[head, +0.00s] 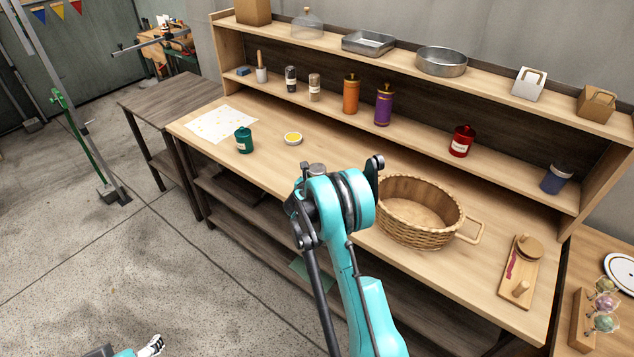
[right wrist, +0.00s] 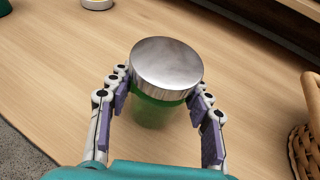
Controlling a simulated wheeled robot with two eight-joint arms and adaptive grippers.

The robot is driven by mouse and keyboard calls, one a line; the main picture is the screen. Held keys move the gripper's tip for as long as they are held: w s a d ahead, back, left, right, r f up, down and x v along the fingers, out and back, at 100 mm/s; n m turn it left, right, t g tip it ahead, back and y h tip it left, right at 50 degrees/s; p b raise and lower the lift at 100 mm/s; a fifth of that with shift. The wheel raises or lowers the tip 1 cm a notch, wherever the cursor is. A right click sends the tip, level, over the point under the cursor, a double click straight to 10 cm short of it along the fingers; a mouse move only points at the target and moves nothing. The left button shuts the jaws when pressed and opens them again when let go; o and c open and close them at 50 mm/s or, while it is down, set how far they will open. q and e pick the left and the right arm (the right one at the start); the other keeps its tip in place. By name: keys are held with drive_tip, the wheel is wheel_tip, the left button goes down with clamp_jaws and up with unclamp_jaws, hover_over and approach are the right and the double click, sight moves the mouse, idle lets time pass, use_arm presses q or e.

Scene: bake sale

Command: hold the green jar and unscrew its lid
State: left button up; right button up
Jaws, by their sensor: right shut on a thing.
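The green jar (right wrist: 155,112) stands upright on the wooden table in the right wrist view, with a wide silver lid (right wrist: 167,65) on top. My right gripper (right wrist: 161,85) has its fingers on both sides of the jar, just below the lid, and is shut on it. In the head view my right arm hides the jar's body, and only the lid (head: 317,169) shows behind the wrist. A small part of my left gripper (head: 151,346) shows low at the bottom left, away from the table. Its opening is too small to judge.
A wicker basket (head: 418,237) stands right of my right arm. A teal canister (head: 244,142) and a yellow-topped tin (head: 293,139) are to the left, near a paper sheet (head: 219,124). A shelf with jars runs along the back. The table's front edge is close.

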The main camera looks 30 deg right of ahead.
wheel_tip(320, 180, up, 10)
drive_tip(key=p, duration=0.3)
drive_tip(key=shift+p, duration=0.3)
drive_tip(key=o, duration=0.6)
clamp_jaws()
